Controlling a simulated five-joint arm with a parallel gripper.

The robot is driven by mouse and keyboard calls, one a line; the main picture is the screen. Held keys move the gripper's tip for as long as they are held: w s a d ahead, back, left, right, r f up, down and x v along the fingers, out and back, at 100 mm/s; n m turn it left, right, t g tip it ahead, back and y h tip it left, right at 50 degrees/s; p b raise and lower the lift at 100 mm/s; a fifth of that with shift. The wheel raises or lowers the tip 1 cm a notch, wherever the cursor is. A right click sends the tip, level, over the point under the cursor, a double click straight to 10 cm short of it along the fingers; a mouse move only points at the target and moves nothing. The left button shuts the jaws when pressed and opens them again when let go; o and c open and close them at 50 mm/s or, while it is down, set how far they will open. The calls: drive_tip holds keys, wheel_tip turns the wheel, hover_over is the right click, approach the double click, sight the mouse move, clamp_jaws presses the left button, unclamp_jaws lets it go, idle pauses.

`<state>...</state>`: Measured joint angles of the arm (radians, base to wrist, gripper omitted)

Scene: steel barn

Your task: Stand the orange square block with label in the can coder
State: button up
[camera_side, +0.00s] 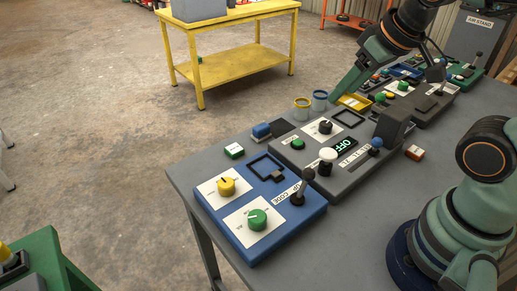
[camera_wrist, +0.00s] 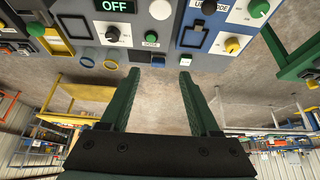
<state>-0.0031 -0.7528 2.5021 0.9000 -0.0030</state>
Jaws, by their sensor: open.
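The orange block (camera_side: 414,152) with a white label lies on the grey table at the right of the side view, right of the grey console. I cannot make it out in the wrist view. The blue console (camera_side: 240,240), whose label is partly hidden but shows "CODE", stands at the table's near left with a black square frame (camera_side: 266,166), two knobs and a lever. Part of it shows in the wrist view (camera_wrist: 190,38). My gripper (camera_side: 338,98) is above the far part of the table, away from the block. In the wrist view its two green fingers (camera_wrist: 159,72) are apart and nothing is between them.
A grey console (camera_side: 285,152) with an "OFF" display and a tall dark housing stands between the blue console and the block. A green labelled block (camera_side: 234,151), a blue block (camera_side: 261,131) and two cups (camera_side: 302,108) are along the far edge. More consoles stand behind.

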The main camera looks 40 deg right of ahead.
idle(0.3)
wheel_tip(320, 180, up, 5)
drive_tip(key=m+g, duration=0.6)
drive_tip(key=m, duration=1.2)
hover_over(416, 151)
drive_tip(key=f, duration=2.3)
drive_tip(key=shift+w+d+f, duration=0.1)
drive_tip(key=shift+d+f, duration=0.1)
drive_tip(key=shift+f, duration=0.1)
drive_tip(key=shift+a+f, duration=0.2)
drive_tip(key=shift+f, duration=2.9)
drive_tip(key=shift+c, duration=0.3)
